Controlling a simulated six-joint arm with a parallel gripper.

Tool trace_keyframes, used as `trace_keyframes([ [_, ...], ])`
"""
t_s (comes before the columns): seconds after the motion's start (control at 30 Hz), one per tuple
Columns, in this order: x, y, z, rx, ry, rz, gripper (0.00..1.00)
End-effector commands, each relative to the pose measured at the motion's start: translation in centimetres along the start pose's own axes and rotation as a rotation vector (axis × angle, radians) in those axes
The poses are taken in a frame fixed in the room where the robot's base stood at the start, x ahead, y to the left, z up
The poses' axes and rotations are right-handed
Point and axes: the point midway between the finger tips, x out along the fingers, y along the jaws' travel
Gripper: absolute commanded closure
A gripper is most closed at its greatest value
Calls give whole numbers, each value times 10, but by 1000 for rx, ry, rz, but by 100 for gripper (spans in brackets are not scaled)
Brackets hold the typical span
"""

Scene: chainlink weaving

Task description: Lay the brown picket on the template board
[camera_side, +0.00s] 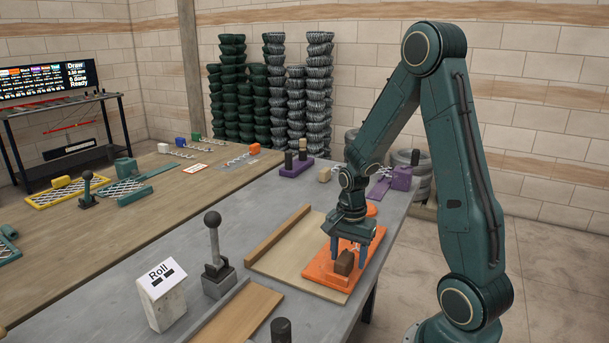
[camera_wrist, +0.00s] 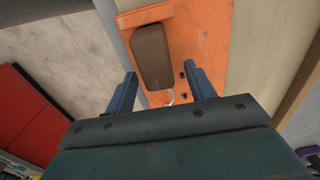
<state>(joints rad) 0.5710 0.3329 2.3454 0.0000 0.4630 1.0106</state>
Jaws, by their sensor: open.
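A brown block (camera_side: 344,262), which looks like the brown picket, is on an orange plate (camera_side: 322,272). In the wrist view the brown block (camera_wrist: 152,55) is long with rounded corners, and a small pale curved piece shows close to its near end. The orange plate lies at the right of a tan wooden board (camera_side: 277,262); I cannot tell which of them is the template board. My gripper (camera_side: 348,251) is above the plate, pointing down. Its two fingers (camera_wrist: 163,85) are apart with nothing held between them. Contact with the block cannot be told.
A lever on a grey base (camera_side: 217,278) and a block with a "Roll" sign (camera_side: 163,302) stand left of the boards. A raised wooden strip (camera_side: 277,233) edges the tan board. A purple stand with dark posts (camera_side: 296,167) is behind. Grey table between is clear.

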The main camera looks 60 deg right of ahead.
Motion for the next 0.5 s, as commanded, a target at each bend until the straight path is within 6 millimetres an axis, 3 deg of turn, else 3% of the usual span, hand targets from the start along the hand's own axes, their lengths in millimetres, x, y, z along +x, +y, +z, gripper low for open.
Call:
trace_keyframes([
  [0.33, 0, 0, 0, 0, 0, 0, 45],
  [0.5, 0, 0, 0, 0, 0, 0, 79],
])
